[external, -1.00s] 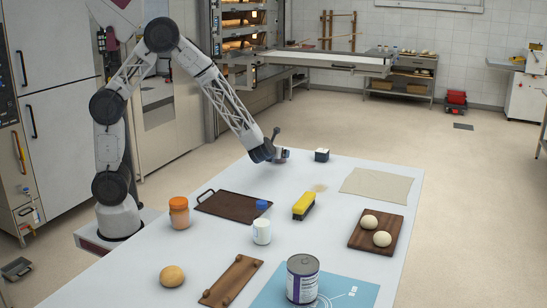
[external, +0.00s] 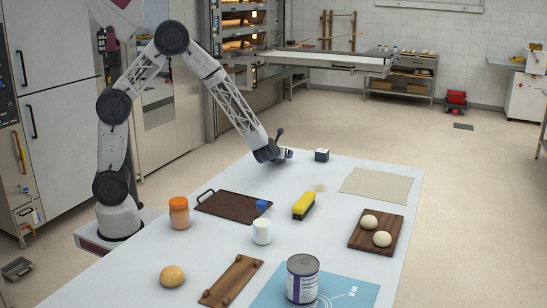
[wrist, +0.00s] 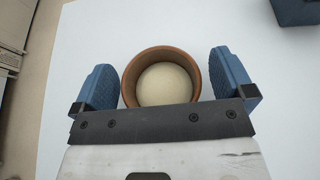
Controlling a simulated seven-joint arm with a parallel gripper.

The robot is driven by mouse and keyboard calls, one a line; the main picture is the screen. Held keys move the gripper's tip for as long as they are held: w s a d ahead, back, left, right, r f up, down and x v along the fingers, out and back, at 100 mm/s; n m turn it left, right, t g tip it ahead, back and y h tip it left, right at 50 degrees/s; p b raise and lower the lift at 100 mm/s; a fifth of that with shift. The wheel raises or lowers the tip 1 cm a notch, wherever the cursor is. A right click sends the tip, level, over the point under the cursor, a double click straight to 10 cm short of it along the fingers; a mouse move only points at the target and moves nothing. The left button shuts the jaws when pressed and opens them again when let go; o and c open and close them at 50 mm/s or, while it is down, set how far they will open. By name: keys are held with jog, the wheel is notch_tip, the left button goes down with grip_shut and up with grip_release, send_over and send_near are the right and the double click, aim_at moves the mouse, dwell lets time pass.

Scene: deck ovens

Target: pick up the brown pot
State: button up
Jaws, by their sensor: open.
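The brown pot (wrist: 130,82) is round, with a pale cream dome inside it. In the wrist view it sits on the white table between the two blue fingers of my gripper (wrist: 164,80). The fingers are open, one on each side of the pot, with a gap visible at each side. The near edge of the pot is hidden by the gripper's dark bar. In the external view my gripper (external: 277,155) is low at the table's far end, and the pot is mostly hidden behind it.
A small dark box (external: 321,155) stands just right of my gripper. A yellow brush (external: 304,206), a dark tray (external: 225,204), an orange-lidded jar (external: 179,213), a bottle (external: 262,230) and a large can (external: 302,279) stand nearer. A cloth (external: 376,186) lies at the right.

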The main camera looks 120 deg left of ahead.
jog(key=shift+c, duration=0.5)
jog(key=c, duration=1)
jog(key=shift+o, duration=0.2)
jog(key=shift+r, duration=0.1)
notch_tip(320, 180, up, 28)
dwell(0.4)
